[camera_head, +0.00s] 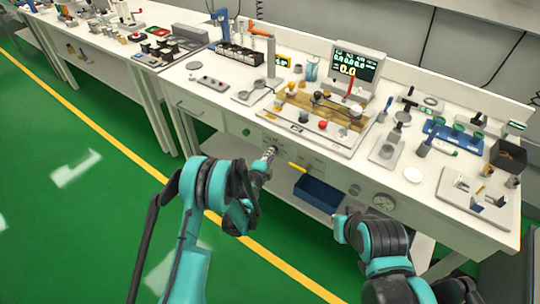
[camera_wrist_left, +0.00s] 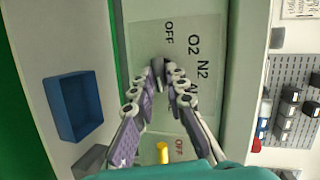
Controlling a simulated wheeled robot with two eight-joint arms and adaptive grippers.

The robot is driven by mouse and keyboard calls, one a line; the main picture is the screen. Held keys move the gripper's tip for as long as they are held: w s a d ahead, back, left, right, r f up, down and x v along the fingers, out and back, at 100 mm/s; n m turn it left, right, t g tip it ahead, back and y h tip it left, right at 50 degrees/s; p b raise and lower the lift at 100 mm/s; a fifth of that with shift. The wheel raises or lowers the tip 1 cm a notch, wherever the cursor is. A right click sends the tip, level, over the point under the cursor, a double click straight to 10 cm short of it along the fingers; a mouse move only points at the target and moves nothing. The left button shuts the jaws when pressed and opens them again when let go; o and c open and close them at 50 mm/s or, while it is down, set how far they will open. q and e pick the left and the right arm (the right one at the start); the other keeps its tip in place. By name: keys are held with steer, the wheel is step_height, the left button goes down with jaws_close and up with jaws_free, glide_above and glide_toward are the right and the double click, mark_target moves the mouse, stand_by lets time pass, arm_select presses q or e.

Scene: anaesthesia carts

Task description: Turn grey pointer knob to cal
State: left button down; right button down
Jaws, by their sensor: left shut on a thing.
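The grey pointer knob (camera_wrist_left: 158,67) is on the pale front panel of the bench. It is mostly hidden between my left fingertips, so its pointing direction cannot be read. My left gripper (camera_wrist_left: 164,76) is shut on the knob in the left wrist view. Printed labels OFF, O2 and N2 show beside the knob; a further label is partly hidden by a finger, and I cannot read cal. In the head view my left gripper (camera_head: 269,154) reaches the panel under the bench top. My right arm is at the lower right, and its fingers cannot be made out.
A yellow lever (camera_head: 297,168) is right of the knob, and also shows in the wrist view (camera_wrist_left: 162,153). A blue bin (camera_head: 318,196) sits below the panel, near my right arm. A round gauge (camera_head: 384,202) is farther right. The green floor at left is clear.

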stand_by(0.3)
arm_select(q)
steer(key=c, duration=1.5)
jaws_free()
steer(key=shift+w, duration=0.1)
steer(key=shift+c, duration=0.2)
